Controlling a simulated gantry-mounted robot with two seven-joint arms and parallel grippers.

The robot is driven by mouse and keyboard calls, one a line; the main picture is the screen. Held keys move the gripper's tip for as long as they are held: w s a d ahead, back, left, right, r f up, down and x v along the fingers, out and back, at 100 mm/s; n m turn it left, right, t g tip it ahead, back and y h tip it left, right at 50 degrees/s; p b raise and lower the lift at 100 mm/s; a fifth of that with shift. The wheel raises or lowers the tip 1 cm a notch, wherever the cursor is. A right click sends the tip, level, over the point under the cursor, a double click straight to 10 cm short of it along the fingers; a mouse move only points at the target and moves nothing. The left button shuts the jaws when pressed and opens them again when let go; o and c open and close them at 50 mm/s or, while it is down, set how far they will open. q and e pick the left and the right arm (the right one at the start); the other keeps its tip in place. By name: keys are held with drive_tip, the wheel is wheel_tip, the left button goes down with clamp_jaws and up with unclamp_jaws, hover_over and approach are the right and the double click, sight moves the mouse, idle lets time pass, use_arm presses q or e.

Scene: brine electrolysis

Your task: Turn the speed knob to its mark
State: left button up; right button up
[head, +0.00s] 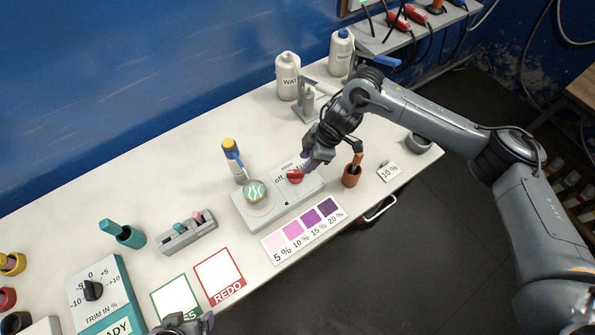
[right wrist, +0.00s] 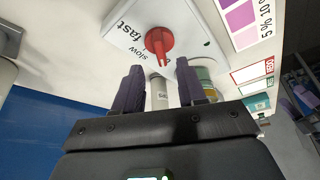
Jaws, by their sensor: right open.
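The red speed knob (head: 295,177) sits on the light grey stirrer box (head: 284,208), beside its printed labels. In the right wrist view the knob (right wrist: 159,42) shows its ridge pointing down toward the gripper, on the side of the word "slow"; "fast" is printed farther left. My right gripper (head: 312,160) is just behind the knob in the head view. In the wrist view the right gripper (right wrist: 160,70) has its fingers apart, with nothing between them; the knob is just beyond the tips. My left gripper (head: 187,325) is cut off at the bottom edge of the head view.
A vessel with a green-white top (head: 256,192) stands on the box's left end. An orange cup (head: 351,176) stands close right. A purple colour card (head: 304,230) lies in front. White bottles (head: 287,78) stand behind.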

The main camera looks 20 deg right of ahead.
sight(298, 171)
drive_tip(key=x, duration=0.7)
drive_tip(key=shift+a+f, duration=0.15)
clamp_jaws()
